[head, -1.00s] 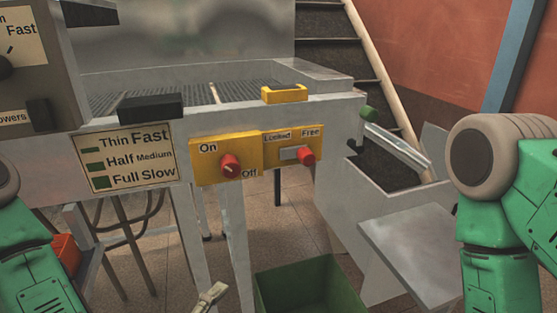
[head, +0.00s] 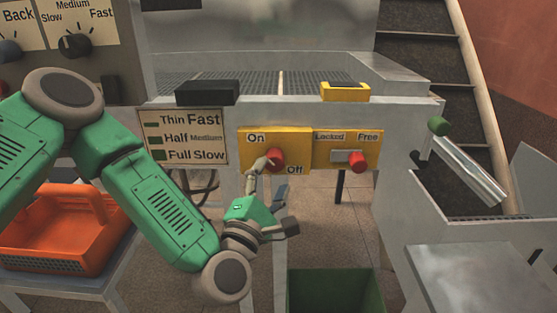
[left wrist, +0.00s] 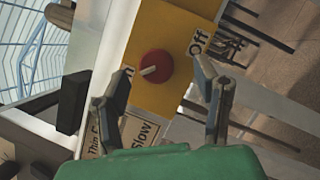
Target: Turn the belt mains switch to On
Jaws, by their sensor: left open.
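The belt mains switch is a red round knob (head: 275,160) on a yellow plate (head: 254,138) marked On at upper left and Off at lower right. In the left wrist view the knob (left wrist: 154,67) shows a pale pointer line. In the head view my left gripper (head: 265,170) is just in front of the knob, with a finger overlapping its left edge. In the left wrist view my left gripper (left wrist: 165,92) is open, its two fingers spread on either side below the knob. I cannot tell whether a finger touches the knob. My right gripper is not in view.
A second red knob (head: 358,162), marked Locked and Free, sits just right. A speed label (head: 183,138) is on the left. An orange basket (head: 62,240) is at lower left, a green bin (head: 335,290) below.

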